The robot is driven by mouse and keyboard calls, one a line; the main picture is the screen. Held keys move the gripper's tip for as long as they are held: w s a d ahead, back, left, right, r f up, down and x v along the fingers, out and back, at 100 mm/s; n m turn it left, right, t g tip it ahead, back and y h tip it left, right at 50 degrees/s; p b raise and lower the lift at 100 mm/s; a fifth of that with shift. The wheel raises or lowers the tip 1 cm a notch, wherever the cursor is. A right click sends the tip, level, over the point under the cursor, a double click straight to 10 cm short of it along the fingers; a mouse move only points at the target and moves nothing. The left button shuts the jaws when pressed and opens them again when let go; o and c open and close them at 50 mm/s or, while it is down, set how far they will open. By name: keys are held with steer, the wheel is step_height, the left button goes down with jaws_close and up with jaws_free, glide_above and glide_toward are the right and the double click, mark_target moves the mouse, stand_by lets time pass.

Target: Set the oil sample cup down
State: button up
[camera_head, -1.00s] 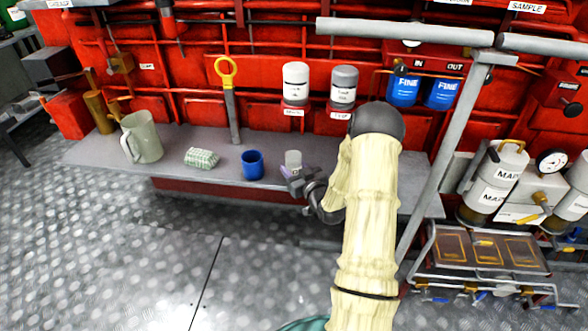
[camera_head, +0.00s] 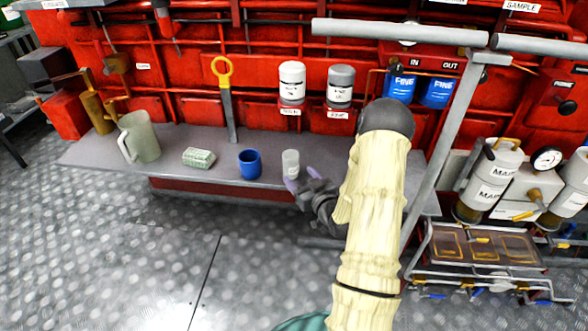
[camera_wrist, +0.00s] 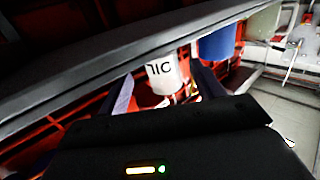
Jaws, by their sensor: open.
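The oil sample cup (camera_head: 290,164), small and pale with a label, stands upright on the grey bench (camera_head: 222,177) near its front edge, right of a blue cup. My gripper (camera_head: 301,179) is open just in front and to the right of the pale cup, with its purplish fingers spread. In the wrist view the pale cup (camera_wrist: 162,72) shows dark letters ending in "NIC" and appears between the two fingers. It looks clear of the fingers, though the exact gap is hard to judge.
The blue cup (camera_head: 250,164), a green-white patterned block (camera_head: 198,158) and a grey-green jug (camera_head: 143,137) stand to the left on the bench. A grey pipe post (camera_head: 444,140) rises right of my arm. White (camera_head: 292,83) and grey (camera_head: 341,86) canisters are on the red wall behind.

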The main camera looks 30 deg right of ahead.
steer(key=s, duration=0.5)
steer(key=shift+s+d+r, duration=0.15)
steer(key=shift+s+d, duration=0.05)
steer(key=shift+s, duration=0.2)
steer(key=w+a+r+n+g, duration=0.1)
steer(key=a+r+n+g, duration=0.1)
steer(key=a+g, duration=0.5)
steer(key=s+a+r+m+g, duration=0.1)
steer(key=s+a+r+g, duration=0.1)
steer(key=s+a, duration=0.2)
steer(key=s+a+r+g, duration=0.2)
steer(key=s+a+g, duration=0.1)
steer(key=s, duration=0.4)
steer(key=s+a+r+m+g+h, duration=0.1)
steer(key=s+a+r+g, duration=0.1)
steer(key=s+a, duration=0.2)
steer(key=shift+s+a+r+m+g, duration=0.3)
steer(key=shift+s+g, duration=0.1)
steer(key=shift+s, duration=0.25)
